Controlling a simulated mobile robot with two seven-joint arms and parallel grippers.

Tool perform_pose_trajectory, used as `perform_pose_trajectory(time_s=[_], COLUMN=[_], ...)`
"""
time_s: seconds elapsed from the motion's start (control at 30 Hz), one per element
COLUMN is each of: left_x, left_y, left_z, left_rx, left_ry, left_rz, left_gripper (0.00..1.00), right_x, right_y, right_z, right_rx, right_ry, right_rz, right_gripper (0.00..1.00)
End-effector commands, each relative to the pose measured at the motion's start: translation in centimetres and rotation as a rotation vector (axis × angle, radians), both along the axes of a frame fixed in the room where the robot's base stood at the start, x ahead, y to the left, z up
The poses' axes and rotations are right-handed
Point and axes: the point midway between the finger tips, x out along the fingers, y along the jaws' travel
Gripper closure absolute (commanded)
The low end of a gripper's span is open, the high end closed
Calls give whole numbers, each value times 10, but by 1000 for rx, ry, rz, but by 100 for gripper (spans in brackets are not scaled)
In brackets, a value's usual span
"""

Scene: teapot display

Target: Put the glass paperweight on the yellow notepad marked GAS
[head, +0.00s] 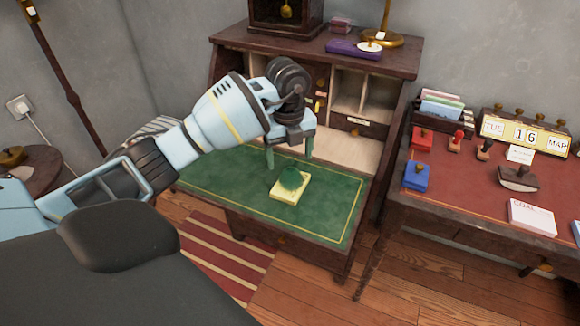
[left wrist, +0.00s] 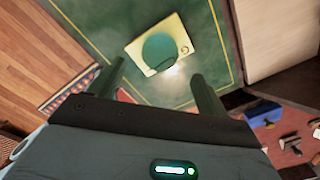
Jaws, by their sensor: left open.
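The glass paperweight (head: 292,179) is a green-tinted dome. It rests on the yellow notepad (head: 286,194), which lies on the green writing surface of the desk (head: 235,180). In the left wrist view the round paperweight (left wrist: 160,52) sits within the outline of the yellow notepad (left wrist: 186,38). The notepad's lettering is too small to read. My left gripper (head: 289,158) is open and empty, above and behind the paperweight in the head view, its fingers apart from it. My right gripper is not in view.
A side table (head: 480,185) at the right holds stamps, a blue box (head: 416,177), a calendar (head: 525,132) and a white-pink pad (head: 532,218). The desk's upper shelf has a purple item (head: 352,48) and a brass lamp base (head: 376,37). The green surface around the notepad is clear.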

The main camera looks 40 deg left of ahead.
Motion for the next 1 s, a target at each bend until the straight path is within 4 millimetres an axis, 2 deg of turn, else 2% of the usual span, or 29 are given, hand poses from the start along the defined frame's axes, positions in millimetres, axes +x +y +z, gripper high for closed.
perform_pose_trajectory(time_s=[0.03, 0.2, 0.4, 0.87, 0.97, 1.0], left_x=[0, 0, -1, -2, -4, -7], left_y=[0, 0, 0, -1, -14, -26], left_z=[12, 38, 53, 54, 41, 31], left_rx=[-1, -1, 0, -3, -49, -89], left_ry=[-3, -3, 0, 2, 6, 6], left_rz=[0, -1, 0, -3, -47, -84], left_gripper=[23, 23, 23, 23, 23, 23], right_x=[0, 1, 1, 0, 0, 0], right_y=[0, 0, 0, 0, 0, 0], right_z=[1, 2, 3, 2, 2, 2], right_rx=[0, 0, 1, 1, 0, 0], right_ry=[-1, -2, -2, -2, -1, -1], right_rz=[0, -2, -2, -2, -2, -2], right_gripper=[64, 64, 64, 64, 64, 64])
